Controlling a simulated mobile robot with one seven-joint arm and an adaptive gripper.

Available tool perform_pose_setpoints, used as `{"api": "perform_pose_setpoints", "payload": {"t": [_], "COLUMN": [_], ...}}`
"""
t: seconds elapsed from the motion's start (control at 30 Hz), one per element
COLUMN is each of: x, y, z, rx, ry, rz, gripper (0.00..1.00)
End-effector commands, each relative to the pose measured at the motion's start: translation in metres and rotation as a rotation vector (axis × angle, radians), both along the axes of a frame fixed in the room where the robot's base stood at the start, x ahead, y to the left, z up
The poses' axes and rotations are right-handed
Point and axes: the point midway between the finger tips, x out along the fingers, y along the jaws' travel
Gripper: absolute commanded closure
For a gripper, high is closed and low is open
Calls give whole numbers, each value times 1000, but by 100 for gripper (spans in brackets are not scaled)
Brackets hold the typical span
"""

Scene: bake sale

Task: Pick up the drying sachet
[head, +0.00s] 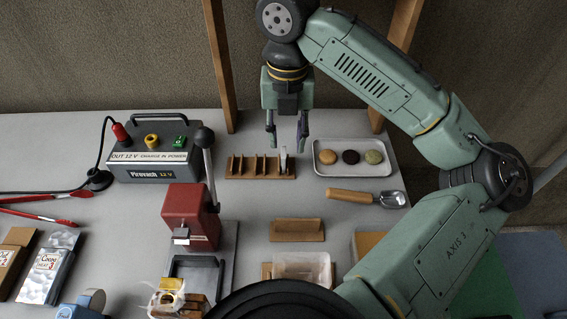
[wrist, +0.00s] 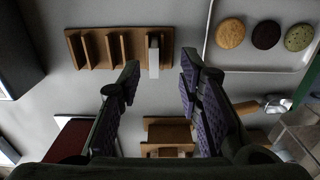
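A small white flat packet, which looks like the drying sachet (head: 283,158), stands upright in the right-hand end of a brown slotted rack (head: 250,167). In the wrist view the sachet (wrist: 154,58) shows as a narrow pale strip in the rack's last slot (wrist: 92,52). My gripper (head: 287,143) is open and empty, pointing down above the right end of the rack. In the wrist view the sachet lies between the two fingertips of my gripper (wrist: 161,68), apart from both. Its lower part is hidden in the slot.
A tray (head: 389,167) with three round biscuits lies right of the rack, with a wooden-handled scoop (head: 367,197) in front. A grey power box (head: 150,160) stands left, and a red lever press (head: 190,215) stands front left. Wooden posts (head: 222,75) rise behind.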

Motion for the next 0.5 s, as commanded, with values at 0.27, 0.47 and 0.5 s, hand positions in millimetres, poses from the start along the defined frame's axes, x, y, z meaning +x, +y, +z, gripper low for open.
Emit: {"api": "perform_pose_setpoints", "payload": {"t": [0.27, 0.47, 0.5], "x": [-3, -3, -3], "y": [6, 6, 6], "z": [-39, -49, -48], "rx": [-2, 0, 0], "ry": [-2, 0, 0], "rz": [-2, 0, 0], "gripper": [68, 68, 68]}}
